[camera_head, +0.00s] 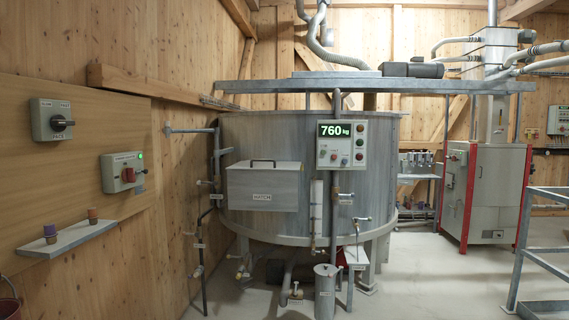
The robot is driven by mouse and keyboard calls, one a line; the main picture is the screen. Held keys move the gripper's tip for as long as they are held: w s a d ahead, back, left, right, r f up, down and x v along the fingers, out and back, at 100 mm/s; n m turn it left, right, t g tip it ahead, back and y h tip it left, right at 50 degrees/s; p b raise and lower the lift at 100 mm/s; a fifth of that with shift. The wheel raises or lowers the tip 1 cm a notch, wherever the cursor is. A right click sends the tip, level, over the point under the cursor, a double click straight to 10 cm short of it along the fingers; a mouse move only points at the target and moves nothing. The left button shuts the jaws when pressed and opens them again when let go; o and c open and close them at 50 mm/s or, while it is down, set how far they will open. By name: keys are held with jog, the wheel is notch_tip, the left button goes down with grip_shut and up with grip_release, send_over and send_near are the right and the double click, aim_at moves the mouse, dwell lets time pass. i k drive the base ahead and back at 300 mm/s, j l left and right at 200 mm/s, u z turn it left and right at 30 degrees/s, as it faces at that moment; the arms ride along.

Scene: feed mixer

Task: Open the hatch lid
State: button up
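The hatch (263,188) is a pale grey metal box on the front left of the large round mixing tank (375,170). A small label that seems to read "HATCH" is on its front face. The hatch lid (263,168) is on top of the box and looks closed. A dark bar handle (262,162) stands on the lid near its back edge. My gripper is not in view.
A control panel (342,144) reading "760 kg" hangs right of the hatch. Wall switches (124,172) and a small shelf (68,238) are on the left. Pipes and a grey canister (325,290) stand below the tank. The floor (425,285) is clear at front right, before a railing (530,230).

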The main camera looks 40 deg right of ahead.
aim_at(267, 161)
jog(key=i+l+z, duration=0.2)
jog(key=i+l, duration=0.6)
jog(key=i+l+z, duration=0.25)
jog(key=i+l, duration=0.45)
jog(key=i, duration=0.15)
